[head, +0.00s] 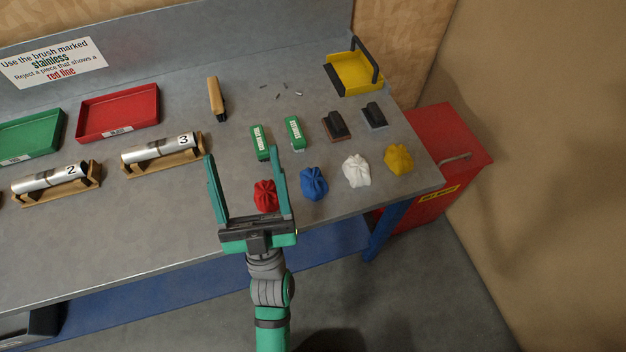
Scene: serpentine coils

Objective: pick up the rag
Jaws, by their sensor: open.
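Several crumpled rags lie in a row near the front right of the grey workbench (150,240). They are a red rag (266,196), a blue rag (314,183), a white rag (357,170) and a yellow rag (398,158). My gripper (243,160) is open, with its two green fingers pointing toward the back of the bench. In the picture the red rag shows between the fingers, close to the right one. I cannot tell how high the gripper is above the bench or whether it touches the rag. Nothing is held.
Two green-backed brushes (295,133) and two dark-handled blocks (336,126) stand behind the rags. Metal tubes (158,147) rest on wooden cradles at left, near red (118,110) and green trays. A yellow dustpan (352,74) lies at back right. A red bin (455,150) stands beside the bench.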

